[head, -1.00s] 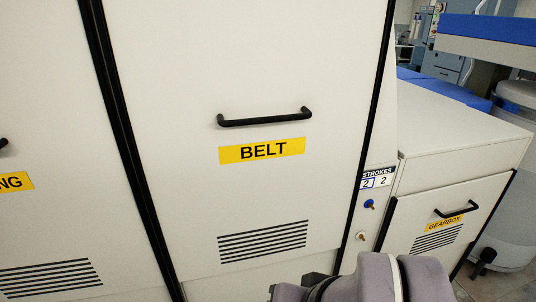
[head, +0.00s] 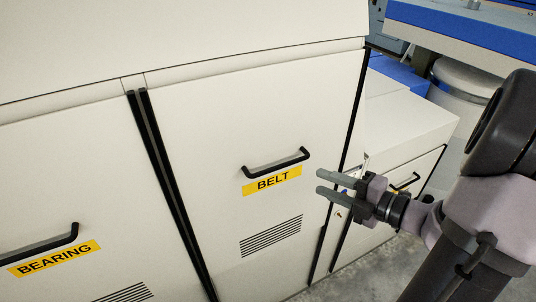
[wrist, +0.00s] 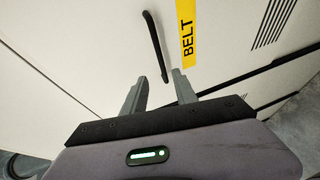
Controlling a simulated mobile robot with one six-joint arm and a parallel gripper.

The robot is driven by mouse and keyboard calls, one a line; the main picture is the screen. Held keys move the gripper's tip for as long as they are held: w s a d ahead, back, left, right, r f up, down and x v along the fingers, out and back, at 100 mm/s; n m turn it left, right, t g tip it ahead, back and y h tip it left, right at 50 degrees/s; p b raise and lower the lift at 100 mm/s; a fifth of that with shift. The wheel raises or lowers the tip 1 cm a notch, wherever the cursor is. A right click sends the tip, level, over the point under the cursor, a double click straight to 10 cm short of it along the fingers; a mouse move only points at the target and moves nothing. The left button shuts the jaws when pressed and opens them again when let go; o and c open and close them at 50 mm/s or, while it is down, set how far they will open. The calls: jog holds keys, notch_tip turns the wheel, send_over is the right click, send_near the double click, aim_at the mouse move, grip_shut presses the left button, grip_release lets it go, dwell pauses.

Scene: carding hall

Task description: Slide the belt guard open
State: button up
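The belt guard (head: 200,145) is a large cream panel with a yellow BELT label (head: 272,181) and a slotted vent. It sits between black vertical strips, with no opening visible. Its black bar handle (head: 275,163) is above the label; it also shows in the wrist view (wrist: 154,45). My gripper (head: 320,182) is just right of the handle in the head view, with fingers apart and nothing held. In the wrist view my gripper (wrist: 160,78) has the handle's near end lined up between its fingertips. I cannot tell the remaining depth; no contact is visible.
A BEARING panel (head: 60,210) with its own handle is at left. A lower cream cabinet (head: 405,125) with a handle stands at right, partly behind my arm. A blue-edged machine (head: 470,30) is beyond. Grey floor (head: 370,270) shows at the lower right.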

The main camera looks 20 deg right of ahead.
aim_at(282, 167)
jog(key=b+x, duration=0.1)
jog(key=x, duration=1.3)
jog(key=shift+w+a+f, duration=0.1)
jog(key=shift+f, duration=0.1)
grip_shut()
dwell(0.6)
